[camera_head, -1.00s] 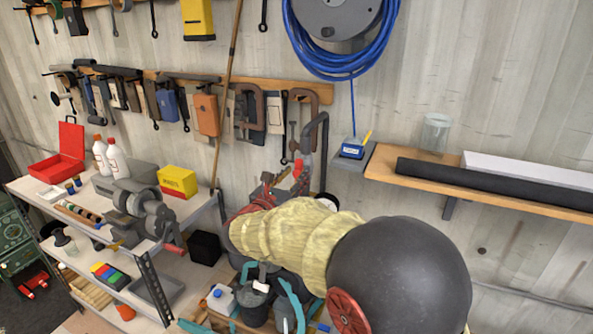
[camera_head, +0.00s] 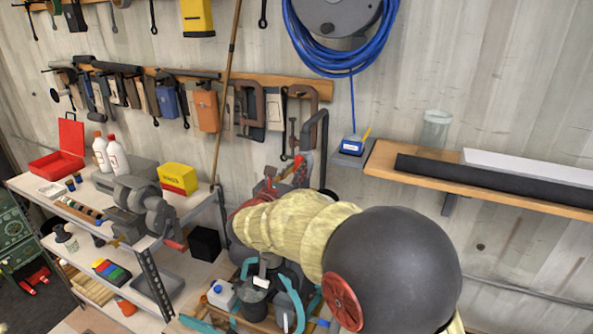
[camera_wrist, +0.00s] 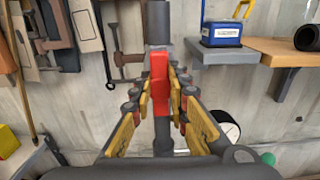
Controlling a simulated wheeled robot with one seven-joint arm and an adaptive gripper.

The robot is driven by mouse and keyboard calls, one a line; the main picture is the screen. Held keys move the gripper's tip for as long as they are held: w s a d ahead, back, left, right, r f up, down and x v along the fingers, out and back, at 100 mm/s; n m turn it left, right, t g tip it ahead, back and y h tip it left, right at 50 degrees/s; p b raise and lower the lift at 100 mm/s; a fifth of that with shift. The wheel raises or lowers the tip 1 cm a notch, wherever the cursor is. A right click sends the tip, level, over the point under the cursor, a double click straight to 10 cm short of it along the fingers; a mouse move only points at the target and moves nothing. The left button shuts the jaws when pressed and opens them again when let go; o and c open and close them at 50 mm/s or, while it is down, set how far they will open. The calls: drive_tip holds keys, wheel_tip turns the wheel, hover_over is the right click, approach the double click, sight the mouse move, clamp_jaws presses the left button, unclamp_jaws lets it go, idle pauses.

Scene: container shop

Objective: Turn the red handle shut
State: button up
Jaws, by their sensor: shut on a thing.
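The red handle (camera_wrist: 159,82) stands upright in the wrist view, in line with a grey vertical pipe (camera_wrist: 160,22) that shows above and below it. My gripper (camera_wrist: 160,92) has its yellow-padded fingers on both sides of the handle and is shut on it. In the head view the red handle (camera_head: 303,166) is small, beside the bent dark pipe (camera_head: 324,135), and my gripper (camera_head: 271,184) is at it. My own arm hides the lower part of the pipe there.
A wooden wall shelf (camera_head: 376,164) stands close on the right, with a small blue box (camera_head: 352,146) near its left end. Clamps (camera_head: 301,93) hang on the wall behind. Tubs and bottles (camera_head: 222,293) sit below my arm.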

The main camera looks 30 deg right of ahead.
drive_tip(key=shift+n+b, duration=0.4)
drive_tip(key=shift+b, duration=0.25)
clamp_jaws()
drive_tip(key=n+b, duration=0.1)
drive_tip(key=n, duration=0.4)
drive_tip(key=n+b, duration=0.2)
drive_tip(key=n, duration=0.4)
drive_tip(key=n+b, duration=0.2)
drive_tip(key=n, duration=0.3)
drive_tip(key=shift+w+a+f+n, duration=0.25)
drive_tip(key=shift+w+f+n, duration=0.1)
drive_tip(key=shift+f+n, duration=0.15)
drive_tip(key=shift+n, duration=0.2)
drive_tip(key=o, duration=0.8)
unclamp_jaws()
drive_tip(key=shift+o, duration=0.2)
drive_tip(key=v, duration=1.2)
